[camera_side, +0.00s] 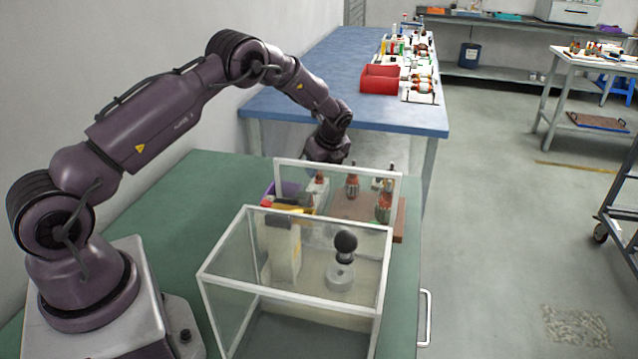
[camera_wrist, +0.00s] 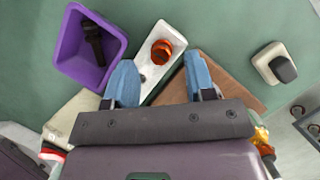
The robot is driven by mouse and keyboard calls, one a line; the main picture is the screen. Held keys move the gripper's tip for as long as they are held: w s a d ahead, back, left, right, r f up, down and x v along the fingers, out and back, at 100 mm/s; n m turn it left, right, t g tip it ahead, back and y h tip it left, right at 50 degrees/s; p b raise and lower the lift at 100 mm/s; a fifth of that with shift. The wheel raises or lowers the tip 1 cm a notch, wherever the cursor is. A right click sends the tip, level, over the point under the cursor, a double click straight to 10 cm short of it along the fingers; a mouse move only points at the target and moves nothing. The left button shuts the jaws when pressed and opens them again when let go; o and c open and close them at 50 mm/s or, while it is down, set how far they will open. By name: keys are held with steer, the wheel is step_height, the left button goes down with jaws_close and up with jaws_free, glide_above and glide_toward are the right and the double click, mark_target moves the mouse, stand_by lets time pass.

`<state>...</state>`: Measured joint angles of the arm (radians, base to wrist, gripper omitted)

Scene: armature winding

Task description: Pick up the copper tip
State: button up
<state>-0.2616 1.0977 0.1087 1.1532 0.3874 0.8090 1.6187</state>
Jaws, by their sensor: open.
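The copper tip (camera_wrist: 162,51), a shiny orange-copper round piece, sits on a long white plate (camera_wrist: 148,62) in the wrist view. My gripper (camera_wrist: 162,84) is open, with two blue fingertips spread apart and nothing visible between them. The copper tip shows just beyond the fingertips, roughly centred on the gap. I cannot tell the height between them. In the side view my gripper (camera_side: 326,160) points down at the far side of the green table, partly behind a clear case, and its fingers are not clear there.
A purple bin (camera_wrist: 68,42) with a dark tool inside stands left of the plate. A brown board (camera_wrist: 238,92) lies to the right, with copper-wound parts (camera_side: 352,187) upright on it in the side view. A clear-walled case (camera_side: 235,285) stands in front. A black-topped block (camera_wrist: 281,66) is further right.

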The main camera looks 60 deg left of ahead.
steer(key=shift+x, duration=1.3)
jaws_close()
step_height(320, 180, up, 28)
